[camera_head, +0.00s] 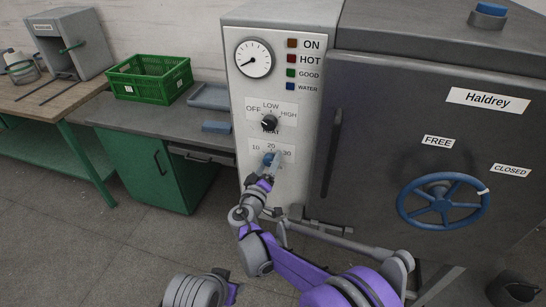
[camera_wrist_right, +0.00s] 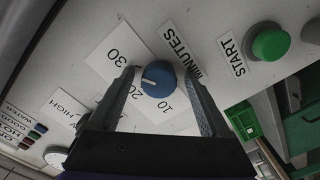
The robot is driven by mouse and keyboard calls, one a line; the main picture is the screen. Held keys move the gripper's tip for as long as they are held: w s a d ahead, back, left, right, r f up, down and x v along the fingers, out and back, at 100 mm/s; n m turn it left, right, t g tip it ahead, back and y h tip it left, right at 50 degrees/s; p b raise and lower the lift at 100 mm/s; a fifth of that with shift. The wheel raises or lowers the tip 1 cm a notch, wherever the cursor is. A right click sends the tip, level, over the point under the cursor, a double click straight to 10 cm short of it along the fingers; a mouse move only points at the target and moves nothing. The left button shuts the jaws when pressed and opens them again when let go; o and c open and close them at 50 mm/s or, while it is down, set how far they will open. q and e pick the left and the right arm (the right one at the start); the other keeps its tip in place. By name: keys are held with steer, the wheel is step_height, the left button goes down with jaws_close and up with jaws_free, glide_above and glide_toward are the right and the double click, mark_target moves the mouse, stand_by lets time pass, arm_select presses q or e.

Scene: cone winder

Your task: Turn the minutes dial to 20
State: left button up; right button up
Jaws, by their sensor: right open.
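The minutes dial (camera_wrist_right: 157,78) is a round blue knob with a white mark on a white panel, with printed 10, 20 and 30 around it. In the wrist view its white mark is on the side facing the 20. In the head view the dial (camera_head: 268,159) is partly covered by my right gripper (camera_head: 272,166). In the wrist view my right gripper (camera_wrist_right: 158,76) is open, with one finger on each side of the dial; I cannot tell whether either touches it.
Above the dial is the black heat knob (camera_head: 269,122). A green start button (camera_wrist_right: 270,44) sits beyond the minutes label. A dark door with a blue handwheel (camera_head: 443,201) stands to the right. A green crate (camera_head: 148,79) sits on the left counter.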

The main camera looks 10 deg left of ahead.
steer(key=shift+w, duration=0.1)
steer(key=shift+s+r, duration=0.15)
steer(key=shift+s, duration=0.1)
steer(key=shift+c, duration=0.9)
jaws_close()
arm_select(q)
steer(key=shift+s, duration=0.15)
arm_select(e)
steer(key=shift+n, duration=0.3)
steer(key=n+b, duration=0.1)
steer(key=n, duration=0.4)
arm_select(q)
steer(key=f, duration=0.1)
steer(key=s+f+b, duration=0.1)
steer(key=f, duration=0.1)
arm_select(e)
steer(key=n, duration=0.6)
